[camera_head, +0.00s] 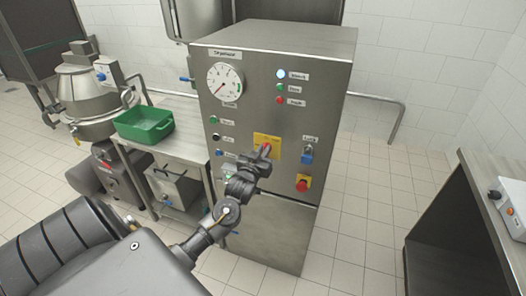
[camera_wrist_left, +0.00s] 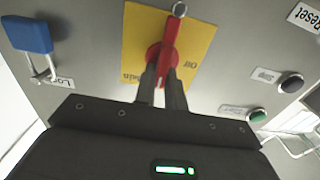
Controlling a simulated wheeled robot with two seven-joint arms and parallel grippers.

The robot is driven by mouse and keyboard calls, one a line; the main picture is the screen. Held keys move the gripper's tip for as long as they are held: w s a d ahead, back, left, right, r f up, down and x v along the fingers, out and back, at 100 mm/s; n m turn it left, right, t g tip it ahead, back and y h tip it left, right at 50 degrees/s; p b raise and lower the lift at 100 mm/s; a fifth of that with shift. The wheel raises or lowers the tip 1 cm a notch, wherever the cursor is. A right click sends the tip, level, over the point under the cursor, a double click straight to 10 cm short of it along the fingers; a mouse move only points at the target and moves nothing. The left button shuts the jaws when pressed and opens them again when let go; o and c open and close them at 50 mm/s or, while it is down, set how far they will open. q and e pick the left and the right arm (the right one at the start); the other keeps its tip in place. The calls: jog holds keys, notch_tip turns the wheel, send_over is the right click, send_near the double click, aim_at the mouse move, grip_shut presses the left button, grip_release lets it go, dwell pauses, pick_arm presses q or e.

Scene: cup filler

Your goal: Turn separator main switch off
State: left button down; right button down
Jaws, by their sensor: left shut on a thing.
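The separator cabinet (camera_head: 285,215) stands in the middle of the head view. Its main switch is a red handle (camera_wrist_left: 170,40) on a yellow plate (camera_wrist_left: 135,45), which also shows in the head view (camera_head: 259,138). In the wrist view, the plate's printed words appear upside down, with "Off" at the right. The handle stands slightly slanted in that view. My left gripper (camera_wrist_left: 163,82) is shut on the red handle, its two fingers close around its lower part. In the head view the left gripper (camera_head: 263,154) covers much of the switch. My right gripper is not in view.
A blue padlock (camera_wrist_left: 28,36) hangs beside the plate, and black (camera_wrist_left: 291,83) and green (camera_wrist_left: 257,116) buttons are on its other side. A red emergency knob (camera_head: 302,185) sits lower right on the cabinet. A green crate (camera_head: 144,126) stands on the left table.

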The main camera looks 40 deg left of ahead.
pick_arm(q)
jog(key=shift+n, duration=0.3)
jog(key=shift+s+a+f+n+p, duration=0.15)
jog(key=shift+n+p, duration=0.75)
jog(key=shift+n, duration=1.95)
jog(key=shift+a+f+n+p, duration=0.3)
jog(key=shift+n+p, duration=0.55)
jog(key=shift+n, duration=2.05)
jog(key=shift+s+a+f+n+p, duration=0.15)
jog(key=shift+n+p, duration=0.75)
jog(key=shift+n, duration=1.95)
jog(key=shift+w, duration=0.1)
jog(key=c, duration=1.5)
grip_release()
jog(key=shift+o, duration=0.2)
jog(key=shift+f, duration=0.1)
